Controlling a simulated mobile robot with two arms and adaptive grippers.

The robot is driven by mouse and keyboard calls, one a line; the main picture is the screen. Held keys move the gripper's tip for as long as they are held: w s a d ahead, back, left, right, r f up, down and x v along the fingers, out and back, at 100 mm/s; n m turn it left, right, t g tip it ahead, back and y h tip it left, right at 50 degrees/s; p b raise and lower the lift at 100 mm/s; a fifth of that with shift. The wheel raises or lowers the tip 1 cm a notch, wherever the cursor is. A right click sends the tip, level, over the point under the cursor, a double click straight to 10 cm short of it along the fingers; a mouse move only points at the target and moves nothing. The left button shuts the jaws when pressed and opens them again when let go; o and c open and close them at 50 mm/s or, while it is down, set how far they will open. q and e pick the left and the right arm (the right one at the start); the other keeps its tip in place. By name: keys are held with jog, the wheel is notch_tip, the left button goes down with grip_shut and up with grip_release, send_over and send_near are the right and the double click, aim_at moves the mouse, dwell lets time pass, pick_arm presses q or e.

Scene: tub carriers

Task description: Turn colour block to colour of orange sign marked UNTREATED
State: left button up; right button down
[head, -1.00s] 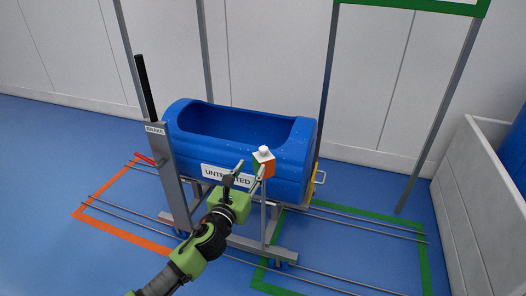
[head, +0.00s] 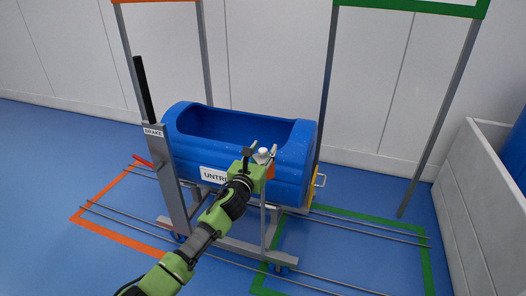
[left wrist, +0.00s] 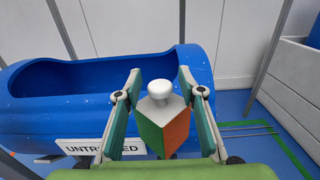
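The colour block (head: 270,172) stands on a thin post in front of the blue tub (head: 305,150), with a white knob on top. In the left wrist view, the block (left wrist: 176,132) shows a green face at left and an orange face at right. My left gripper (head: 262,152) is at the block and partly hides it in the head view. Its fingers (left wrist: 160,76) are spread on either side of the block; contact cannot be told. My right gripper is out of view.
A grey BRAKE column (head: 163,165) with a black handle stands left of the tub. Orange (head: 125,239) and green (head: 425,262) frames mark the floor around rails. Upright posts and a grey-walled bin (head: 470,200) stand at right.

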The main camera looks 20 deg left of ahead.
pick_arm(q)
jog(key=shift+c, duration=0.3)
grip_shut()
